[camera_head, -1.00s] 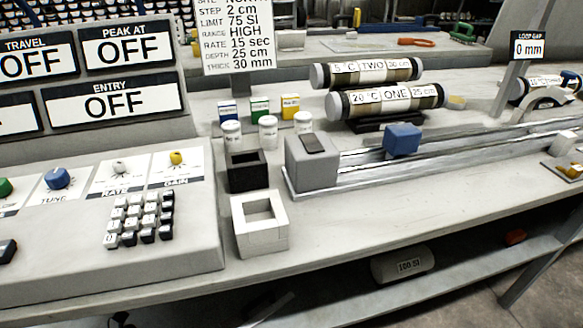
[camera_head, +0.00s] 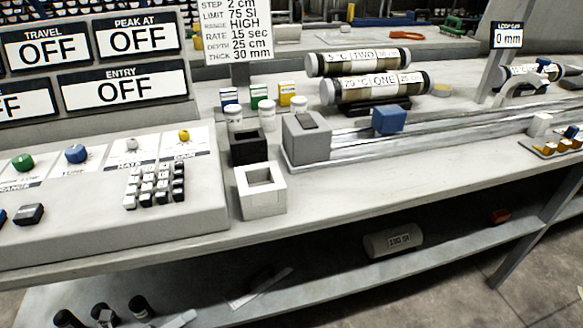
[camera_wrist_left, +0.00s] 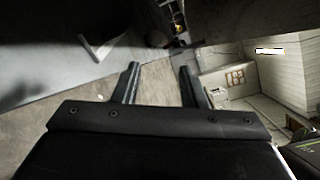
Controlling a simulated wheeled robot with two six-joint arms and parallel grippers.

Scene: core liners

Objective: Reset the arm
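My left gripper shows in the left wrist view (camera_wrist_left: 158,78), with its two dark fingers apart and nothing between them. The grey floor and a pale surface lie beyond the fingers. My right gripper is not in view.
A console with a keypad (camera_head: 155,184) and OFF displays stands at left. A white square holder (camera_head: 260,203), a black holder (camera_head: 249,160) and a rail with a blue block (camera_head: 389,120) stand on the bench. Core liners (camera_head: 375,88) lie behind. A cylinder (camera_head: 393,241) lies on the lower shelf.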

